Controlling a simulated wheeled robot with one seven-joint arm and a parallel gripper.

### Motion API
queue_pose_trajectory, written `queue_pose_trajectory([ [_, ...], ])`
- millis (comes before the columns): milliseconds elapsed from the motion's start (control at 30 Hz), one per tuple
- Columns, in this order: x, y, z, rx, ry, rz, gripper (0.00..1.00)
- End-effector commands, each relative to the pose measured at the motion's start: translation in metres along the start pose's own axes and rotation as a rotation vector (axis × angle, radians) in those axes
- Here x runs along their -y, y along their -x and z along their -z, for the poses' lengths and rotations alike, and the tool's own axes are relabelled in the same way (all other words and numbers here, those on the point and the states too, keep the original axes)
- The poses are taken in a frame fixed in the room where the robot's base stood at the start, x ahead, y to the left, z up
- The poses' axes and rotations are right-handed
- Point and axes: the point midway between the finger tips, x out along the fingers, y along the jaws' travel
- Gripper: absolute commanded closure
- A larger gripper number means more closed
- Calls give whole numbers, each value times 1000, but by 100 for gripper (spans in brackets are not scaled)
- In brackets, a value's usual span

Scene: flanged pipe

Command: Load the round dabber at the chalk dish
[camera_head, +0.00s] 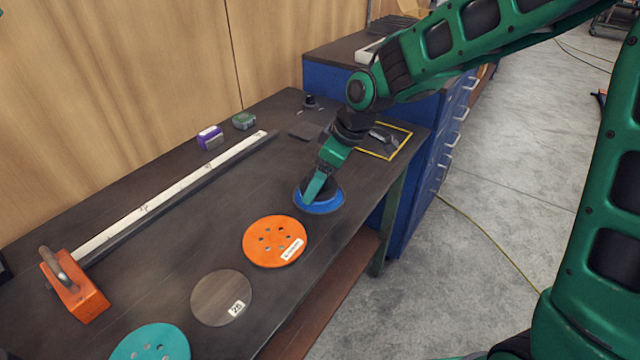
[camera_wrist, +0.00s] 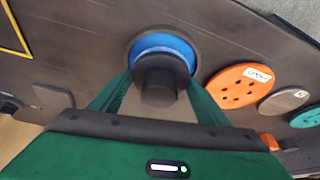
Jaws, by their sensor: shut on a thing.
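My gripper (camera_head: 317,187) points down over the blue chalk dish (camera_head: 326,208) near the bench's right front edge. The wrist view shows its two green fingers (camera_wrist: 160,88) shut on the dark round dabber (camera_wrist: 160,80), one on each side. The dish (camera_wrist: 163,43) shows as a blue disc with a dark rim behind the dabber. The dabber's lower face is hidden, so I cannot tell whether it touches the chalk. In the head view the fingers hide most of the dabber.
An orange holed disc (camera_head: 262,250), a dark labelled disc (camera_head: 212,295) and a teal disc (camera_head: 135,345) lie left of the dish. A yellow-outlined area (camera_head: 398,149) lies behind my gripper. A long straightedge (camera_head: 170,195) and an orange handled block (camera_head: 85,302) are farther left.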

Motion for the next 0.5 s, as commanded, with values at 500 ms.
queue_pose_trajectory([
  [500,0,34,14,-3,1,-1,49],
])
